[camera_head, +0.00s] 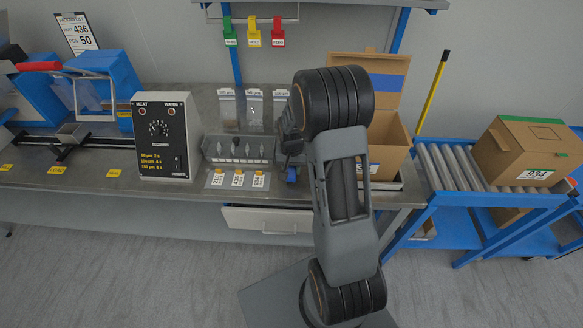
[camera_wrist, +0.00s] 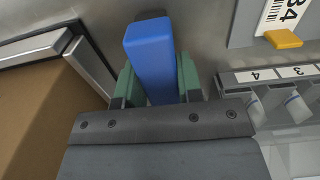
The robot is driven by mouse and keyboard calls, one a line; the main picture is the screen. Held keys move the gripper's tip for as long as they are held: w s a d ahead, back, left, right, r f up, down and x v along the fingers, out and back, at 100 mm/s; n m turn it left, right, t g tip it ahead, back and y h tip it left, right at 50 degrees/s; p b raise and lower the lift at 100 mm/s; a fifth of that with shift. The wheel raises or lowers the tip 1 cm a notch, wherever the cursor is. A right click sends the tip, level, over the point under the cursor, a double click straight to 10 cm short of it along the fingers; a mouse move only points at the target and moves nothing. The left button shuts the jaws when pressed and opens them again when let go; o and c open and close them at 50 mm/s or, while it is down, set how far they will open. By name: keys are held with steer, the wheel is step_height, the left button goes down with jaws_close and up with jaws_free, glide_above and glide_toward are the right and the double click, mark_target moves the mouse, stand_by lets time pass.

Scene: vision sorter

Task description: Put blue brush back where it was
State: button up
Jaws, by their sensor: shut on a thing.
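The blue brush (camera_wrist: 150,58) shows in the wrist view as a blue block between the two green fingers of my gripper (camera_wrist: 156,75). My gripper is shut on it. In the head view a small blue end of the brush (camera_head: 292,176) shows below my gripper (camera_head: 290,160), over the front part of the metal workbench (camera_head: 205,190). The rest of the brush is hidden by my gripper and arm. I cannot tell whether the brush touches the bench.
A grey rack (camera_head: 238,150) with numbered slots stands left of my gripper. An open cardboard box (camera_head: 393,135) stands to the right, partly behind my arm. A black-faced heat controller (camera_head: 160,140) is farther left. A roller conveyor (camera_head: 455,170) carries a closed box (camera_head: 530,150).

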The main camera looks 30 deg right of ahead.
steer(key=shift+f, duration=0.2)
steer(key=o, duration=0.9)
step_height(320, 180, up, 12)
steer(key=s+a+r+n+t, duration=0.1)
steer(key=s+a+r+n, duration=0.2)
steer(key=s, duration=0.5)
steer(key=s+a+r+n+t, duration=0.2)
steer(key=s+a+r+n, duration=0.1)
steer(key=s+a, duration=0.3)
steer(key=shift+s+a+r+p, duration=0.35)
steer(key=shift+s+r+p, duration=0.05)
steer(key=shift+s+r, duration=0.55)
steer(key=shift+t, duration=0.3)
step_height(320, 180, up, 5)
steer(key=p, duration=0.4)
